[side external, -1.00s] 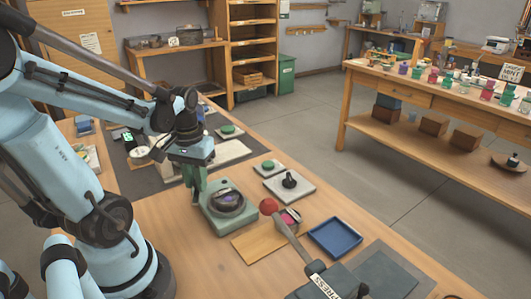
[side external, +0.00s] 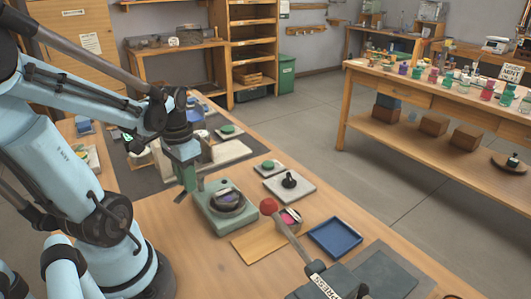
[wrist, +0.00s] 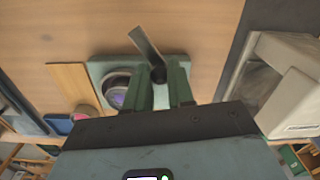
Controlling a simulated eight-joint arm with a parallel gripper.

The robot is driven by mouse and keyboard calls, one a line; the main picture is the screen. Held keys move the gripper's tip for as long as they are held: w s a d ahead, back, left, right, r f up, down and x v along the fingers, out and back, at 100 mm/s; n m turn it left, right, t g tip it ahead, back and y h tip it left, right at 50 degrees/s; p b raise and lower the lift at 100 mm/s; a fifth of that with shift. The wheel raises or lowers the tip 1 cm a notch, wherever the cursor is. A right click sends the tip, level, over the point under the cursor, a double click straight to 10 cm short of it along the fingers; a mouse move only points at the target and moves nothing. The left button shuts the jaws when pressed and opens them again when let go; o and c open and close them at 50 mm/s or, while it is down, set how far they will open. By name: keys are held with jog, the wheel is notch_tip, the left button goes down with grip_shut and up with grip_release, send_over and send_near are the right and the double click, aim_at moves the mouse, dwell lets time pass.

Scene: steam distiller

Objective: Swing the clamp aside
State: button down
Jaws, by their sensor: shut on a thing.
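A green device (side external: 222,212) with a round dark window stands on the wooden table; it also shows in the wrist view (wrist: 98,72). The clamp (wrist: 146,46), a flat grey bar with a dark knob, extends past the device's edge in the wrist view. In the side view a small grey end of the clamp (side external: 181,197) shows just left of the device. My gripper (side external: 188,182) is at the device's left back corner. In the wrist view my gripper (wrist: 160,78) has its green fingers on either side of the knob and is shut on the clamp. The fingers hide part of the contact.
A red-ball press lever (side external: 283,228), a blue tray (side external: 335,237) and a wooden board (side external: 258,246) are on the right. A grey plate with a black knob (side external: 289,182) lies behind the device. A pale machine (wrist: 290,85) stands at the right in the wrist view.

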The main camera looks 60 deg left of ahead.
jog(key=c, duration=1)
grip_release()
jog(key=shift+r, duration=0.15)
notch_tip(320, 180, up, 12)
